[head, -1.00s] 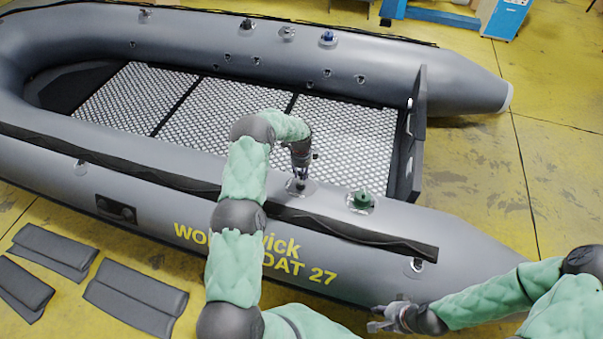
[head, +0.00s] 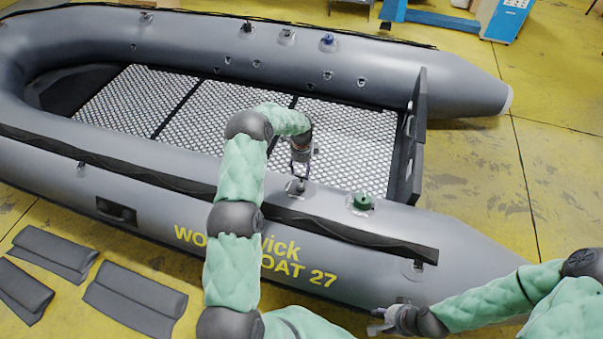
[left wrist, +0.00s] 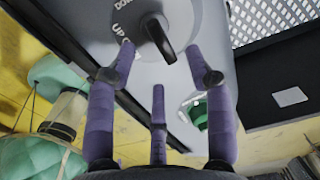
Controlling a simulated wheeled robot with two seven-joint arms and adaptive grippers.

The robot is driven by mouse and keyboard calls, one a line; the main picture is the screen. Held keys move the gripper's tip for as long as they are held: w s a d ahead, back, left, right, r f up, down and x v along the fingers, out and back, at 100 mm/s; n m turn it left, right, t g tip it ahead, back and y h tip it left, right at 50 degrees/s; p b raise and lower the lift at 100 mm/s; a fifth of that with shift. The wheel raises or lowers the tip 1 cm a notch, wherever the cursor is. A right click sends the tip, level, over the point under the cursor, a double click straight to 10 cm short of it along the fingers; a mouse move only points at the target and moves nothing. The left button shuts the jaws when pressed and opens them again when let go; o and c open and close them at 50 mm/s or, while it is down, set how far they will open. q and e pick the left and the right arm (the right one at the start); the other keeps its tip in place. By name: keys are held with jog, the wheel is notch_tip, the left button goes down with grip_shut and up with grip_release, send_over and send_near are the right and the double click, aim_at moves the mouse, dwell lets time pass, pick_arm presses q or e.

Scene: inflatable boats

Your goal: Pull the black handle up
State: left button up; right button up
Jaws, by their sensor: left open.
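The black handle (left wrist: 160,38) sits on a round grey mount lettered "DOWN" and "UP" in the left wrist view. Its free end points down and right in that picture, away from both words. In the head view the mount (head: 296,190) is on top of the boat's near grey tube, and the handle is small there. My left gripper (head: 301,172) is just above it, pointing down. Its purple fingers (left wrist: 159,62) are spread, with the handle beyond their tips and nothing held. My right gripper (head: 376,320) is low, beside the boat, empty with fingers apart.
A green valve (head: 362,201) stands on the same tube, right of the mount. The dark transom (head: 417,140) is farther right. Grey seat pads (head: 135,300) lie on the yellow floor at lower left. The far tube carries other valves. Space above the deck is free.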

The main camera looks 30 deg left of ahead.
aim_at(302, 176)
pick_arm(q)
notch_tip(302, 176, up, 8)
dwell(0.4)
jog(key=shift+r, duration=0.1)
